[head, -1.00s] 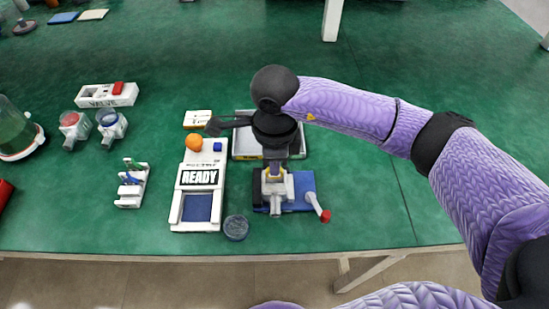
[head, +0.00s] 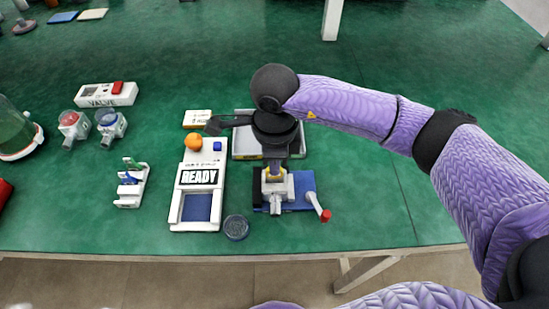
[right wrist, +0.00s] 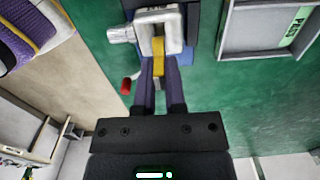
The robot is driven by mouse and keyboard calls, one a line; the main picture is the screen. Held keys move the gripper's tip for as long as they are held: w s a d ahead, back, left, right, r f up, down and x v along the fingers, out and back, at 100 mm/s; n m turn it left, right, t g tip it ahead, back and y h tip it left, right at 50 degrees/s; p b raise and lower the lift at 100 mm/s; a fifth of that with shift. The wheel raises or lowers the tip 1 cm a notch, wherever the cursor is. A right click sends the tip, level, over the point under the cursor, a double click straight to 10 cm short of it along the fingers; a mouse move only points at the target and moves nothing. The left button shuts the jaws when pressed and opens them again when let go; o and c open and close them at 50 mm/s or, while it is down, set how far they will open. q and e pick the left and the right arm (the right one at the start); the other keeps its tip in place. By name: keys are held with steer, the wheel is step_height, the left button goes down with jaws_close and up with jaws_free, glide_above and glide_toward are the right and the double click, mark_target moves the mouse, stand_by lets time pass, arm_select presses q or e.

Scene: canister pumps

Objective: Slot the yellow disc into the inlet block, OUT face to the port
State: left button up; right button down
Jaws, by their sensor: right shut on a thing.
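The yellow disc (right wrist: 158,46) shows edge-on in the right wrist view, between my right gripper's fingertips (right wrist: 159,68) and partly inside the slot of the white inlet block (right wrist: 172,30). In the head view the inlet block (head: 275,190) sits on a blue base (head: 302,193) with a port facing the front edge. My right gripper (head: 275,172) points down over the block, shut on the yellow disc (head: 275,177). Which face of the disc is toward the port cannot be read. My left gripper is not in view.
A red-tipped crank (head: 320,208) sticks out right of the block. A white READY panel (head: 198,190) stands to the left and a dark round lid (head: 236,227) in front. A grey tray (head: 243,147) lies behind. The table at right is clear.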

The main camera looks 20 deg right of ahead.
steer(key=shift+f, duration=0.35)
steer(key=shift+f+b, duration=0.4)
steer(key=shift+b, duration=0.2)
steer(key=shift+f, duration=0.3)
steer(key=shift+f+b, duration=0.45)
steer(key=shift+b, duration=0.1)
steer(key=shift+f, duration=0.1)
steer(key=shift+f+b, duration=0.3)
steer(key=shift+f, duration=0.1)
steer(key=c, duration=0.6)
jaws_free()
